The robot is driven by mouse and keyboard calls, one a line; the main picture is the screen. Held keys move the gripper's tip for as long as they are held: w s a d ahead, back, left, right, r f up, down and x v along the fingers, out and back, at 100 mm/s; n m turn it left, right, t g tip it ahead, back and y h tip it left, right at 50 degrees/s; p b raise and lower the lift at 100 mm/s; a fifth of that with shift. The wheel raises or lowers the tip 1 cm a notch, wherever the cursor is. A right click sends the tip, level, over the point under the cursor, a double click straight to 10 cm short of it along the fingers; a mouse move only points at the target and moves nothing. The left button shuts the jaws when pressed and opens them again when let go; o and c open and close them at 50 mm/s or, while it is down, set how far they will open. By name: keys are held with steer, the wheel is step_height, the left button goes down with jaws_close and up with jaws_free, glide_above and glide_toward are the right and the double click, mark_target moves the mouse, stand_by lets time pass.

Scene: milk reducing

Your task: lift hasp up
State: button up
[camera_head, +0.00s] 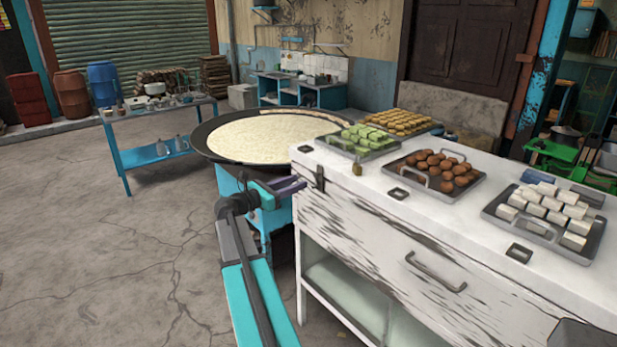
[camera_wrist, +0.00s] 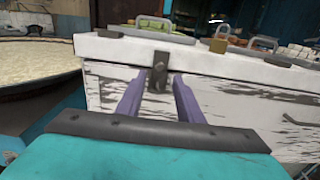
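The hasp (camera_head: 320,178) is a small dark metal strap at the left end of the white chest's front, hanging down over the lid edge. In the wrist view the hasp (camera_wrist: 159,72) hangs straight ahead, between and just beyond my fingertips. My gripper (camera_head: 297,186) has purple fingers and is at the chest's left corner, close to the hasp. In the wrist view my gripper (camera_wrist: 158,82) is open, one finger on each side of the hasp's lower end. Whether a finger touches it I cannot tell. A brass padlock (camera_head: 357,169) stands on the white chest top (camera_head: 376,190).
Trays of green sweets (camera_head: 362,140), brown balls (camera_head: 437,171) and white cubes (camera_head: 546,214) sit on the chest top. A wide pan of milk (camera_head: 270,135) stands left of the chest, close behind my gripper. The floor at left is clear.

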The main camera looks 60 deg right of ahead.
mark_target(317, 180)
steer(key=p+x, duration=0.1)
steer(key=x, duration=0.5)
steer(key=shift+d, duration=0.25)
steer(key=shift+s, duration=0.1)
steer(key=shift+c, duration=0.6)
